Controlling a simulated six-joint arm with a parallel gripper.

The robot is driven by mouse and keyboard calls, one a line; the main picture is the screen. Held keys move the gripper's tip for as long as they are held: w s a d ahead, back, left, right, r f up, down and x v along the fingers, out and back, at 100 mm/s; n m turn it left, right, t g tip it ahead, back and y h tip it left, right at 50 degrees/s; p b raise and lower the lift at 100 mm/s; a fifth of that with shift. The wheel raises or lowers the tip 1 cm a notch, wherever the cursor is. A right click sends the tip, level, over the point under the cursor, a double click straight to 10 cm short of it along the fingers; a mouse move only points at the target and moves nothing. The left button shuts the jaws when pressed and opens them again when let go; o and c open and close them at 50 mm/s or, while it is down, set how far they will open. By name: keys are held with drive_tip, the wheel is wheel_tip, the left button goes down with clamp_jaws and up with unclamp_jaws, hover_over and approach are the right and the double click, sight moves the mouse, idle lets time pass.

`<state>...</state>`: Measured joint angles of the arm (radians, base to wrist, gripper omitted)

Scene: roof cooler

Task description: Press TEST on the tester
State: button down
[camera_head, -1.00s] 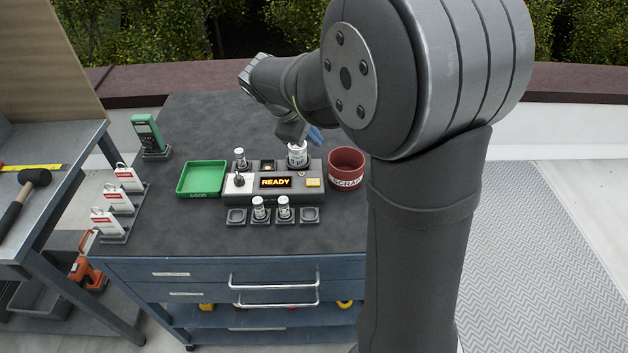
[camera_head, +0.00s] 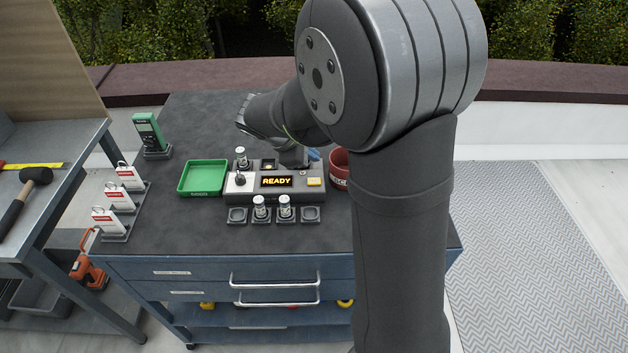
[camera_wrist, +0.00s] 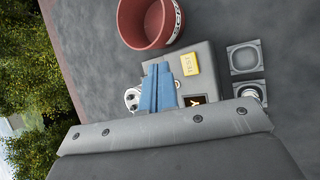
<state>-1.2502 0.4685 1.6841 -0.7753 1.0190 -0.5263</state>
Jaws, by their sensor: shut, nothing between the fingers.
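The grey tester (camera_head: 245,195) stands on the dark bench top, its display (camera_head: 276,181) lit with READY. The yellow TEST button (camera_head: 314,181) is at the right end of its top face. In the wrist view the button (camera_wrist: 190,63) is labelled TEST, just right of my blue fingertips. My gripper (camera_wrist: 160,70) is shut and empty, its fingers over the tester and beside the button. I cannot tell its height, and I see no contact with the button. A white-topped canister (camera_wrist: 132,98) shows left of the fingers; the head view hides it behind my wrist.
A red SCRAP bin (camera_head: 338,168) stands right of the tester, partly behind my arm. A green tray (camera_head: 202,178) lies to the left. Small canisters (camera_head: 260,208) stand in holders in front; another (camera_head: 241,158) stands behind. A green meter (camera_head: 148,133) stands farther left.

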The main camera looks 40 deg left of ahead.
sight(311, 182)
drive_tip(key=shift+f, duration=2.75)
drive_tip(key=shift+f, duration=0.4)
drive_tip(key=shift+f, duration=0.4)
drive_tip(key=shift+r, duration=0.1)
idle(0.5)
drive_tip(key=shift+r, duration=0.7)
drive_tip(key=shift+r, duration=2.5)
